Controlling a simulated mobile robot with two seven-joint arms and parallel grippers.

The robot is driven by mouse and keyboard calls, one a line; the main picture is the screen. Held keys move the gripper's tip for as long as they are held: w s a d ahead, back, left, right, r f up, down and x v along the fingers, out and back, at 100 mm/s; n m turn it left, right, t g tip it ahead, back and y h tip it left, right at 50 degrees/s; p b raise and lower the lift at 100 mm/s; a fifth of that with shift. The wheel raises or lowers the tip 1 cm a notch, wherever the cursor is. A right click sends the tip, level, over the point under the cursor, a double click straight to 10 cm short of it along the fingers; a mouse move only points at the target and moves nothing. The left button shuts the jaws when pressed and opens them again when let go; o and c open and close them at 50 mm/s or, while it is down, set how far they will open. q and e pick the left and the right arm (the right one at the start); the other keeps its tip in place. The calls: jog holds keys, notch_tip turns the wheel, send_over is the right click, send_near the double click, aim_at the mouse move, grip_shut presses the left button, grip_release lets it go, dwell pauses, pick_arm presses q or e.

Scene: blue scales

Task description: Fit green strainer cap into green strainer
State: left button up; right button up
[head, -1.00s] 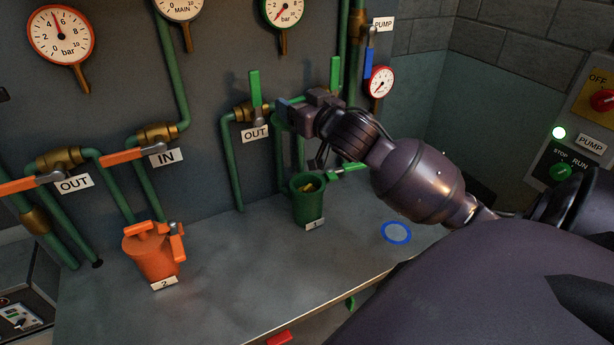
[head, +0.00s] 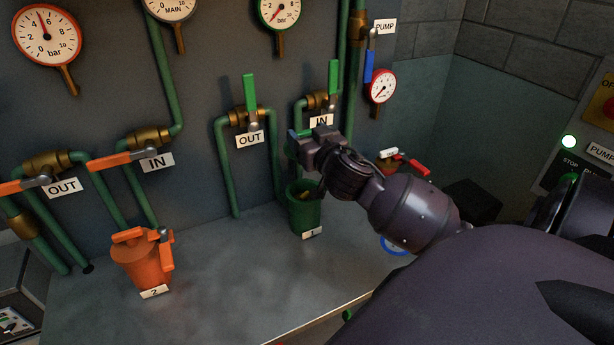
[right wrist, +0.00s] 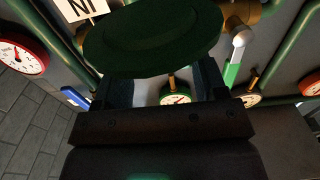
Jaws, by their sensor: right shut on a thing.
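The green strainer (head: 304,212) stands upright on the bench with its top open, above a label reading 1. Something yellowish shows inside its mouth. My right gripper (head: 303,142) is shut on the green strainer cap (right wrist: 150,40), a dark green disc that fills the top middle of the right wrist view between the fingers. In the head view the gripper is just above and behind the strainer's mouth, and the cap is mostly hidden by it. The cap appears apart from the strainer. My left gripper is not in view.
An orange strainer (head: 142,262) with its lid on stands on the bench (head: 230,275) to the left. Green pipes and green-handled valves (head: 250,95) rise behind the green strainer. A red-handled valve (head: 413,166) and blue ring (head: 394,246) lie to the right.

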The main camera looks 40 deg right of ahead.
notch_tip(320, 180, down, 12)
jog(key=shift+r+b, duration=0.15)
jog(key=shift+b, duration=0.95)
jog(key=shift+f, duration=0.3)
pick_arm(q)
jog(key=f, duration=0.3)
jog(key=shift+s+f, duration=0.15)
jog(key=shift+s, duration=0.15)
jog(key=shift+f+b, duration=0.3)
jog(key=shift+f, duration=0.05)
pick_arm(e)
jog(key=shift+f, duration=0.3)
jog(key=o, duration=1.1)
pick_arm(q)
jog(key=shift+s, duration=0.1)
pick_arm(e)
jog(key=shift+o, duration=0.6)
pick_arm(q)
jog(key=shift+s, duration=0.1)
pick_arm(e)
jog(key=shift+r, duration=0.1)
